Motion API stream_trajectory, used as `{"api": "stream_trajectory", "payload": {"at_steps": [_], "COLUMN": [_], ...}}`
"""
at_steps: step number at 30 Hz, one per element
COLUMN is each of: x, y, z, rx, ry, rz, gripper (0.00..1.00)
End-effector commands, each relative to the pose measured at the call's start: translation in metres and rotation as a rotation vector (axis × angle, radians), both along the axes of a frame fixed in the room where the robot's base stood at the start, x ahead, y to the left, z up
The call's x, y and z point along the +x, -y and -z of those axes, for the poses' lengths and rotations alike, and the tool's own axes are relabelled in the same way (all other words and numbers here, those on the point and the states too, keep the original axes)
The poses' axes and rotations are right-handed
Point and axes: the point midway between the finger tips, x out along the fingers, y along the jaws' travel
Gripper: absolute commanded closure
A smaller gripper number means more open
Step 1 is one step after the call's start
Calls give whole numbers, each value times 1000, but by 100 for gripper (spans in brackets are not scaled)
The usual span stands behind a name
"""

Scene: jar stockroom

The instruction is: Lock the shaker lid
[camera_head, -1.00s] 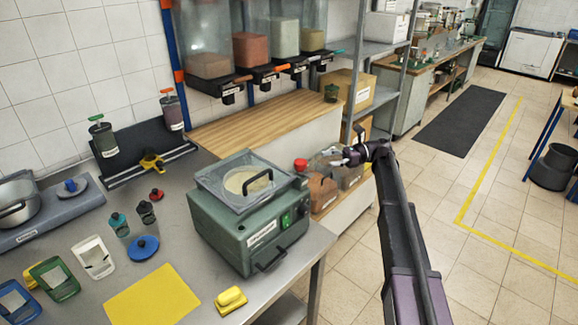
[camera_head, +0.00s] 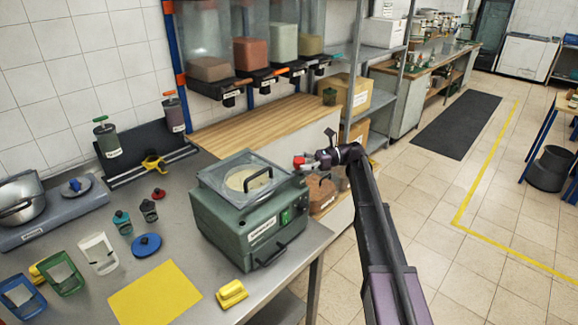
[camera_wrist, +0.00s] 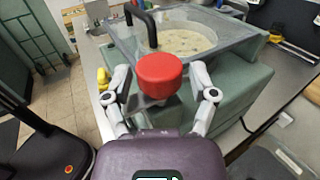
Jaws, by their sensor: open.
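The shaker (camera_head: 265,235) is a green box-shaped machine on the steel bench. Its clear lid (camera_head: 212,182) lies on top with a black handle and seems flat; it also shows in the wrist view (camera_wrist: 215,22). A red knob (camera_head: 299,161) sits at the lid's right edge. In the wrist view the red knob (camera_wrist: 160,72) stands between the fingers of my gripper (camera_wrist: 160,82). The fingers are open, one on each side of the knob, and I cannot tell whether they touch it. My gripper (camera_head: 307,162) shows small in the head view.
A yellow mat (camera_head: 155,293) and a yellow block (camera_head: 231,293) lie in front of the shaker. Shaker cups, small bottles and a blue disc (camera_head: 146,245) stand to the left. Dispensers (camera_head: 210,65) hang behind.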

Motion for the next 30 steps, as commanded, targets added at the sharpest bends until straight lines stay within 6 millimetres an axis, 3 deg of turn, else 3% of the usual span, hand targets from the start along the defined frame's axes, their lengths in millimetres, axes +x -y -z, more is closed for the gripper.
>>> {"api": "stream_trajectory", "payload": {"at_steps": [9,19,20,26,27,28,30], "x": [-3,-3,-3,-3,-3,-3,-3], "y": [-20,-23,-23,-23,-23,-31,-26], "z": [0,0,0,0,0,0,0], "rx": [0,0,0,0,0,0,0], "ry": [0,0,0,0,0,0,0], "rz": [4,3,3,3,3,2,5], "gripper": [26,26,29,88,94,94,96]}}
